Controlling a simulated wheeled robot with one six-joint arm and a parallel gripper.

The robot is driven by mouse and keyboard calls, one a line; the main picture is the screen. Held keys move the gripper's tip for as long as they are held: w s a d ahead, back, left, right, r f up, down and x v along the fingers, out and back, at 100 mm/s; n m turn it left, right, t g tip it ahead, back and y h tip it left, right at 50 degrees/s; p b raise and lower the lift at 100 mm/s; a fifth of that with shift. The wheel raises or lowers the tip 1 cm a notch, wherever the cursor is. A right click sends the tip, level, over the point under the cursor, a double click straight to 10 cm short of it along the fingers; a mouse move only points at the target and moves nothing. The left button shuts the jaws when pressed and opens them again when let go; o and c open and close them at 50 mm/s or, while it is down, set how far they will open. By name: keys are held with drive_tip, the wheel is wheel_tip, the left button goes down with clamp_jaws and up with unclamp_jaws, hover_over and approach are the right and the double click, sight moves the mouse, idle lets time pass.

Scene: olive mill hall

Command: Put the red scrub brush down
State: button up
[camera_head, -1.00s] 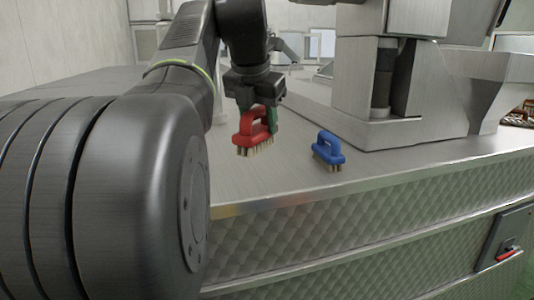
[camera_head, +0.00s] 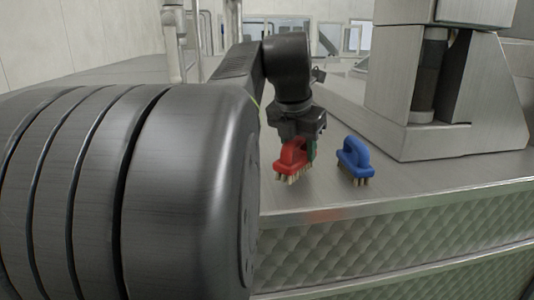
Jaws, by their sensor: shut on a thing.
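The red scrub brush (camera_head: 291,160) has a looped handle and pale bristles pointing down. My gripper (camera_head: 302,143) is shut on its handle from above. The brush is upright, at or just above the metal counter (camera_head: 330,197) near its front edge; I cannot tell whether the bristles touch. A green part shows just behind the brush at the gripper, mostly hidden. A blue scrub brush (camera_head: 354,160) stands on its bristles on the counter, a short way to the right of the red one, apart from it.
A large metal machine stand (camera_head: 465,115) rises from the counter behind and to the right of the blue brush. The counter's front edge is close in front of both brushes. My own arm hides much of the counter's left side.

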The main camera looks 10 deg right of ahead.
drive_tip(key=shift+f, duration=0.9)
drive_tip(key=shift+f, duration=0.1)
drive_tip(key=o, duration=1)
drive_tip(key=v, duration=1.2)
